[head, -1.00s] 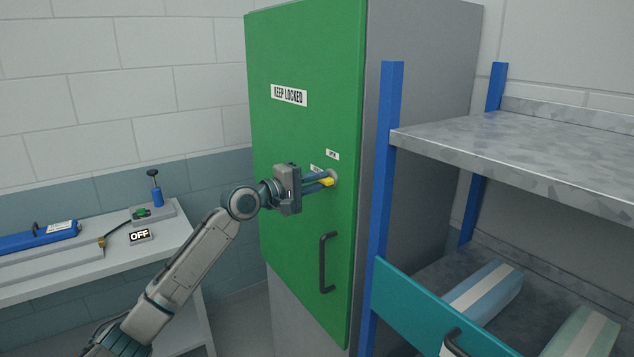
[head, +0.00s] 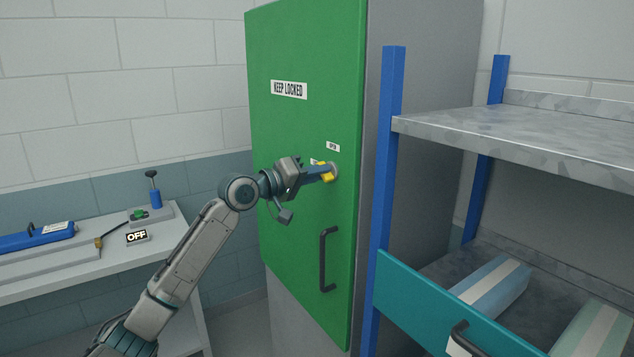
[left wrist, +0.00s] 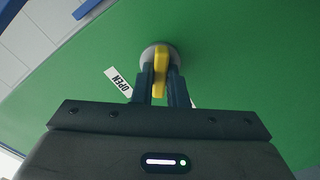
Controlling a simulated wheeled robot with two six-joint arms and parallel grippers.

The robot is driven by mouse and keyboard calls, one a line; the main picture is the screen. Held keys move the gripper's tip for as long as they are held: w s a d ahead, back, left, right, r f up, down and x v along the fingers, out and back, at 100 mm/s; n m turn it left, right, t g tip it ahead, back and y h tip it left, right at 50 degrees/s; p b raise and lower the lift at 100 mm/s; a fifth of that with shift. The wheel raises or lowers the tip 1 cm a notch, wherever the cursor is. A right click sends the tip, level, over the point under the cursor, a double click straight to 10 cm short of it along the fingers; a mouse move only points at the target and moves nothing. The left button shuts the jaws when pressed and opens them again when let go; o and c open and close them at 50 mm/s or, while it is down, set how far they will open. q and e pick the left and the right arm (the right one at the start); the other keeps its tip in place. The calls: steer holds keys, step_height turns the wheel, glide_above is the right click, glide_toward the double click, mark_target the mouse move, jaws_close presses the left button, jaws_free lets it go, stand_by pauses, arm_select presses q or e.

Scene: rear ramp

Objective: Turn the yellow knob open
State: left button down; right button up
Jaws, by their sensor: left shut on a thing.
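The yellow knob (head: 327,178) sits on a round grey base on the green cabinet door (head: 300,120). My left gripper (head: 325,174) reaches it from the left and is shut on it. In the left wrist view the yellow knob (left wrist: 160,66) stands between the two dark fingers of my left gripper (left wrist: 160,92), with its grey base behind. An "OPEN" label (left wrist: 118,82) shows left of the fingers there. In the head view a small label (head: 333,147) is above the knob, and another beside it is partly hidden by the gripper. My right gripper is not in view.
A black door handle (head: 328,260) is below the knob. A blue-post shelf (head: 520,130) with a teal front panel stands close at the right. A bench (head: 60,275) with a blue tool and an "OFF" sign is at the left.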

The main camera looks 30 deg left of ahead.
arm_select(q)
steer(key=m+b, duration=0.4)
steer(key=m, duration=0.6)
steer(key=shift+d+m, duration=0.1)
steer(key=shift+m, duration=0.2)
steer(key=shift+s, duration=0.1)
stand_by(0.3)
steer(key=c, duration=1.4)
jaws_free()
steer(key=shift+c, duration=0.2)
steer(key=shift+b, duration=0.3)
steer(key=b+v, duration=0.7)
steer(key=v, duration=0.3)
steer(key=shift+s, duration=0.25)
